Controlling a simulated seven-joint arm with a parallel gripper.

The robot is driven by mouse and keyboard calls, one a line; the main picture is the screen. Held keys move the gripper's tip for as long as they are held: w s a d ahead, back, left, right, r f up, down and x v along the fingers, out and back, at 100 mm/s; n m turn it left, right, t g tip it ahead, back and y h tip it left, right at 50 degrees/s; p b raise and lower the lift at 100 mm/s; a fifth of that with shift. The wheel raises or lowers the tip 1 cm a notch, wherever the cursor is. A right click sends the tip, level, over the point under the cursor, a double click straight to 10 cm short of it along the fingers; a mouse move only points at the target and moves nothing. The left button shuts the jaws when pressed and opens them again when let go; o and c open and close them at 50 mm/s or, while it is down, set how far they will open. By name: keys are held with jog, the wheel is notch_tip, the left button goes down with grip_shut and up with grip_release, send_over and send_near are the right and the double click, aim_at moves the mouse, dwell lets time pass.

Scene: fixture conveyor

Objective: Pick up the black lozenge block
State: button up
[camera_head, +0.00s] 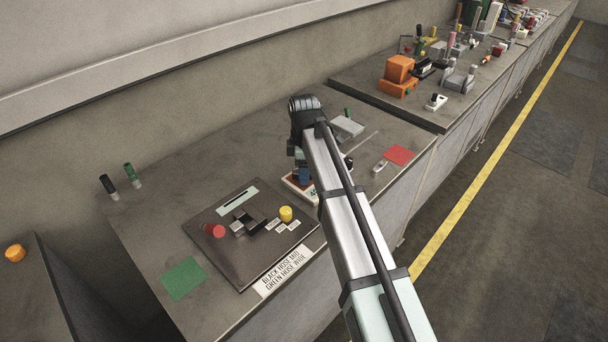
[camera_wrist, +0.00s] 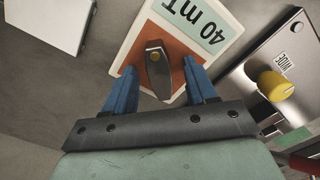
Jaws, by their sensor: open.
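The black lozenge block (camera_wrist: 157,80) shows in the wrist view, with a small brass-coloured dot near its far end. It is on the red-brown area of a white-bordered plate (camera_wrist: 221,22) marked "40 mT". My gripper (camera_wrist: 160,67) is open, with one blue finger on each side of the block and a visible gap at both sides. Whether the fingertips are down at the block's height I cannot tell. In the head view my arm hides the block. Part of the plate (camera_head: 291,185) and the blue of my gripper (camera_head: 304,173) show beside the arm.
A dark panel (camera_head: 245,268) with a yellow knob (camera_head: 286,213) lies left of my gripper in the head view. A grey box (camera_head: 347,127) and a red patch (camera_head: 398,154) lie beyond the arm. A green patch (camera_head: 183,278) marks the near left corner.

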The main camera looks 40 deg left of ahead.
jog(key=shift+c, duration=0.4)
grip_shut()
jog(key=shift+r, duration=0.1)
